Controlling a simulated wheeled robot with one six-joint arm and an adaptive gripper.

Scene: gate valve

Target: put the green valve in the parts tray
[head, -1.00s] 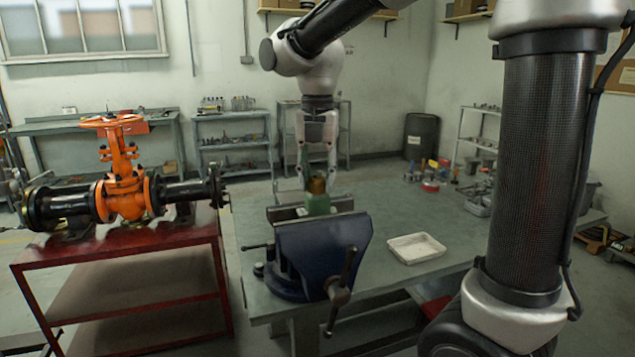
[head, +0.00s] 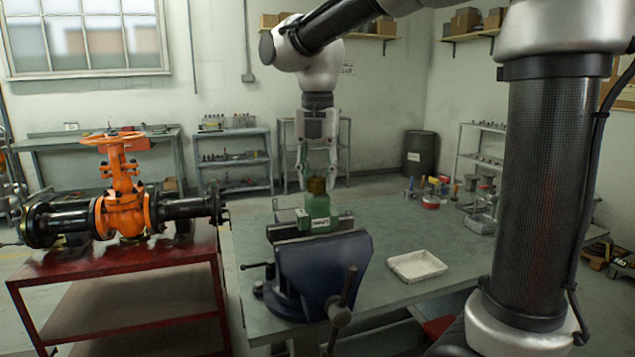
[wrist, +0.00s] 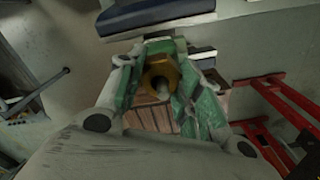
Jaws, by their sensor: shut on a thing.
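The green valve (head: 316,209) has a brass-coloured top and a white label on its front. In the head view it is upright, directly over the blue vise (head: 322,272), with its body showing above the jaws; whether its bottom is fully clear of them I cannot tell. My gripper (head: 318,183) points down from above and is shut on the valve near its top. In the wrist view the brass top (wrist: 162,72) shows between my fingers. The white, shallow parts tray (head: 417,266) lies on the bench, right of the vise, and looks empty.
The grey-green workbench (head: 390,225) is clear between vise and tray. Bottles and small parts (head: 430,190) stand at its far right. An orange gate valve (head: 124,205) on black pipe sits on a red table (head: 110,264) at left. The vise handle (head: 340,312) sticks out in front.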

